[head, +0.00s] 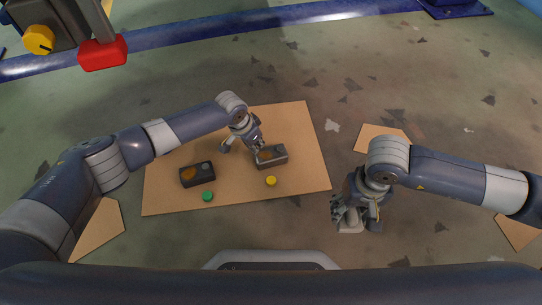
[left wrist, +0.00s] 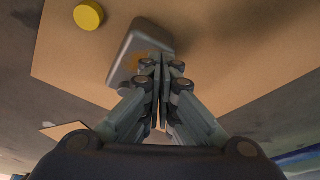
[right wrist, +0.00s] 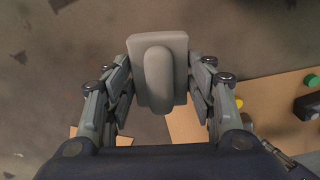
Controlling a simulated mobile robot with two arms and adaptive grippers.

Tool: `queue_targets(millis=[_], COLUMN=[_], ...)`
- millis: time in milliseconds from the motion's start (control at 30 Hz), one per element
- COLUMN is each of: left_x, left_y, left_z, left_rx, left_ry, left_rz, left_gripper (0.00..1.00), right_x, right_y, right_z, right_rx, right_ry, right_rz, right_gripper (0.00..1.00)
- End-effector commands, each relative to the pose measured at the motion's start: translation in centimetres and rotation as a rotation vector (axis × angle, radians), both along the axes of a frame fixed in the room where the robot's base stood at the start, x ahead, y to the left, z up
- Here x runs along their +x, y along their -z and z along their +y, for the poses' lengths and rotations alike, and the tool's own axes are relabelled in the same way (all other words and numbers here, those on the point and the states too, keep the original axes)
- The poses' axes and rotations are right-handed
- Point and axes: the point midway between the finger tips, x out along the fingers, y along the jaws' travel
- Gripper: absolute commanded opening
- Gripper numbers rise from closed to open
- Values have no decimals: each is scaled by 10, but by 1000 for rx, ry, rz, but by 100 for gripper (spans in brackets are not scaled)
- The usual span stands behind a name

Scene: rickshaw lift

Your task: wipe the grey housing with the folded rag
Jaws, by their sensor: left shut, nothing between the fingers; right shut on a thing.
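The grey housing (head: 279,154) lies on the cardboard mat (head: 312,172), with a brown patch on its top. It also shows in the left wrist view (left wrist: 133,50), the patch near the fingertips. My left gripper (head: 257,148) is shut and empty, its fingertips over or against the housing's edge; contact cannot be told. My right gripper (head: 355,220) is off the mat to the right. It is shut on a pale grey pad with a rounded ridge (right wrist: 159,70), which may be the folded rag.
A darker housing (head: 205,177), also with a brown patch, lies left on the mat. A green disc (head: 208,196) is beside it and a yellow disc (head: 271,181) is beside the grey housing. Another cardboard piece (head: 370,134) lies behind my right arm. Floor between mat and right gripper is clear.

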Motion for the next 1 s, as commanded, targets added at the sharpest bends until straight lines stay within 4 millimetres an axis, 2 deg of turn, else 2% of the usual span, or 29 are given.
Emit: queue_targets(millis=[1000], left_x=[0], left_y=[21], left_z=[0], left_rx=[-1], left_ry=[0], left_rz=[1], left_gripper=[0], right_x=[0], right_y=[13], right_z=[0], right_rx=[0], right_ry=[0], right_rz=[0], right_gripper=[32])
